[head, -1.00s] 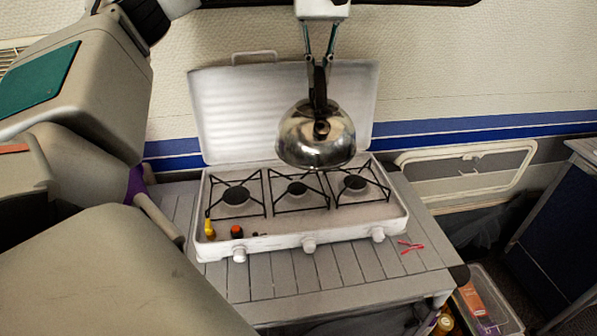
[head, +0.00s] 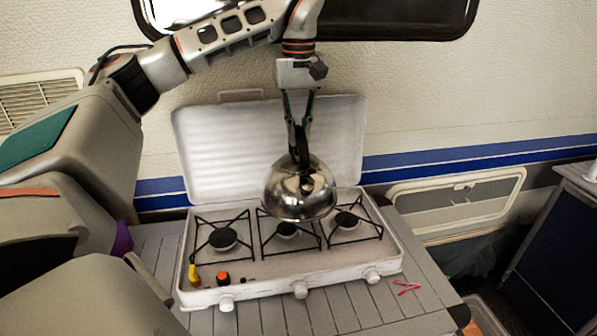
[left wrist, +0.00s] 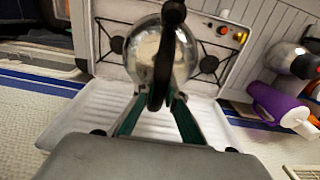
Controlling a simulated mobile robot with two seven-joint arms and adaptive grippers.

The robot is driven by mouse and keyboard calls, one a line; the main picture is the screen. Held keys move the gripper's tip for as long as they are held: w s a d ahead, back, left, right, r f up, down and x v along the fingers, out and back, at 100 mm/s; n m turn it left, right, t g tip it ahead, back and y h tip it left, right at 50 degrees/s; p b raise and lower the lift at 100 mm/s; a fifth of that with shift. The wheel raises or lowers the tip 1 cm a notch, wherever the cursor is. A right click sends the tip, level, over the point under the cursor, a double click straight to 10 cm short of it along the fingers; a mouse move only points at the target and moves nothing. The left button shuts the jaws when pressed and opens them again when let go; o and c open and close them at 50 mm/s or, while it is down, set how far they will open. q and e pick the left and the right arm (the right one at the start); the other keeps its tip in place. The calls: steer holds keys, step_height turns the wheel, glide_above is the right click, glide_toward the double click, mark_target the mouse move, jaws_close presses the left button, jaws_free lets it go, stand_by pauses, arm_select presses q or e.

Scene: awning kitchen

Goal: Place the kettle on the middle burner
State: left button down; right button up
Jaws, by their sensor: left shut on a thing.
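The shiny metal kettle (head: 300,192) hangs upright from my left gripper (head: 299,132), which is shut on its black handle. It is just over the middle burner (head: 287,230), a little to its right and rear. I cannot tell whether its base touches the grate. The kettle (left wrist: 150,62) hides the middle burner in the left wrist view, where my gripper (left wrist: 160,100) is around the black handle. The white three-burner stove (head: 250,285) has its lid (head: 265,140) raised behind. My right gripper is not in view.
The left burner (head: 223,238) and right burner (head: 346,219) are bare. A yellow item (head: 194,275) and an orange-topped item (head: 223,278) sit at the stove's front left. A red item (head: 407,287) lies on the slatted table. A purple object (left wrist: 280,105) shows in the left wrist view.

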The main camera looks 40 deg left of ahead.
mark_target(299, 161)
arm_select(q)
steer(key=shift+f, duration=4.95)
steer(key=c, duration=2.1)
jaws_free()
steer(key=shift+f, duration=0.2)
steer(key=shift+r, duration=0.1)
step_height(299, 161, up, 12)
steer(key=shift+r, duration=0.1)
